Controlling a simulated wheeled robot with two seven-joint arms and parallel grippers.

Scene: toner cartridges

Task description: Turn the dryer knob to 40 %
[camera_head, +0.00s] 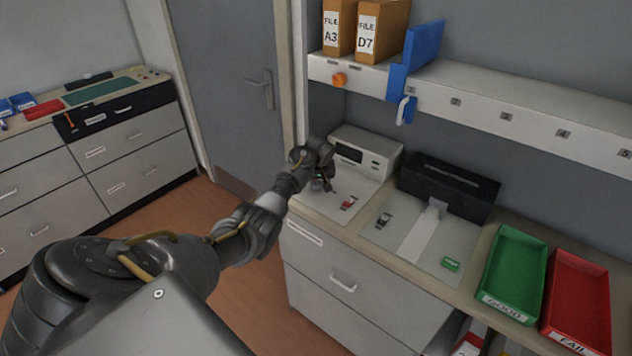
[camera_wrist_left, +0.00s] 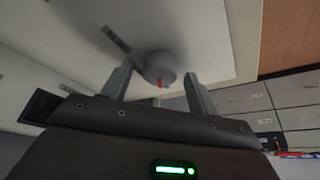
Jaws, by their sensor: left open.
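The dryer (camera_head: 385,150) is a pale box with a dark display, standing on the counter behind a light panel. In the left wrist view a round grey knob (camera_wrist_left: 160,66) with a red mark sits on a pale surface. The dial reading is not legible. My right gripper is not in view.
A black device (camera_head: 450,184) stands to the right, then a green tray (camera_head: 515,265) and a red tray (camera_head: 578,300). A shelf (camera_head: 480,105) with files overhangs the counter.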

